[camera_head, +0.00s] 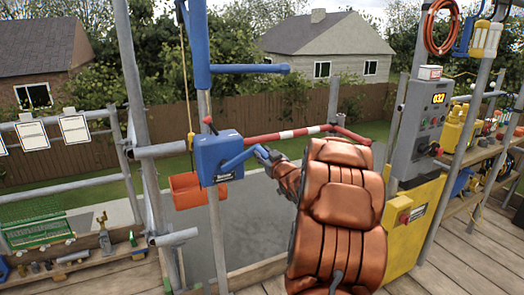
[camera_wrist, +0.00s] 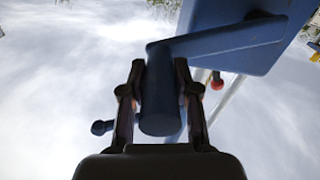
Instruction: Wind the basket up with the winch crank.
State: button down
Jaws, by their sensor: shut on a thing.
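The blue winch box (camera_head: 213,160) is fixed to a scaffold pole in the head view, and it shows at the upper right of the wrist view (camera_wrist: 245,45). Its blue crank (camera_head: 238,160) points up and to the right. My gripper (camera_head: 263,155) is at the crank's outer end. In the wrist view the two fingers stand on either side of the round blue crank handle (camera_wrist: 160,105), shut on it. The orange basket (camera_head: 187,192) hangs behind and left of the winch, below the yellow rope (camera_head: 185,85).
A red-and-white bar (camera_head: 290,134) crosses behind my arm. A grey control box (camera_head: 420,120) above a yellow cabinet (camera_head: 415,225) stands at right. Shelves with tools line both sides. A green wire basket (camera_head: 40,233) is at lower left. Plank flooring lies in front.

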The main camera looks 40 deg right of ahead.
jog(key=shift+f, duration=0.25)
jog(key=c, duration=0.8)
grip_release()
jog(key=shift+c, duration=0.2)
jog(key=shift+s+r, duration=0.1)
jog(key=shift+s, duration=0.1)
jog(key=v, duration=1.1)
jog(key=shift+s, duration=0.35)
jog(key=shift+a, duration=0.15)
